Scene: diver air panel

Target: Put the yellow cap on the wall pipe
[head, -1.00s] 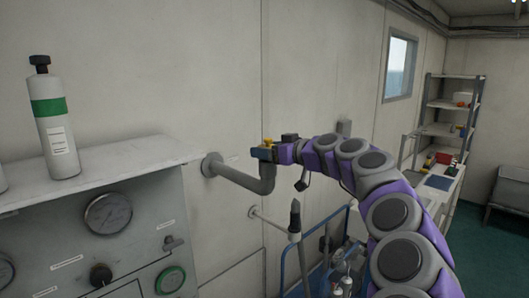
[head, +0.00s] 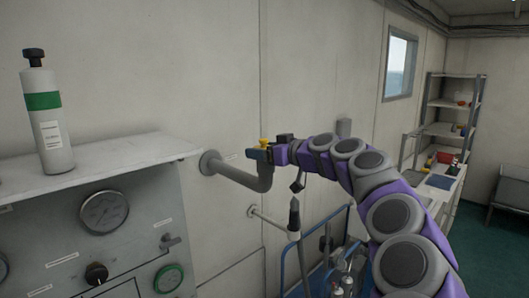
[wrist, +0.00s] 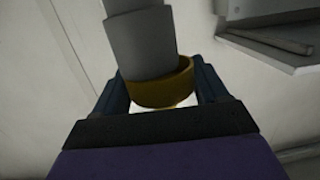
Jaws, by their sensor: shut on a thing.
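The yellow cap (head: 264,143) is held between the fingers of my gripper (head: 260,154), at the upturned end of the grey wall pipe (head: 236,176). The pipe leaves a round flange on the wall and bends upward at its right end. In the wrist view, the cap (wrist: 163,88) sits between the two dark blue fingers of my gripper (wrist: 160,92). The grey pipe (wrist: 148,62) meets the cap's open rim and overlaps it in the picture. I cannot tell how far the pipe end is inside the cap.
The gauge panel (head: 150,222) and a shelf (head: 105,158) with a green-banded cylinder (head: 47,118) are on the left. A thinner wall pipe with a grey nozzle (head: 294,215) and a blue-railed cart (head: 333,222) are below my arm. Shelving (head: 447,128) stands at the far right.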

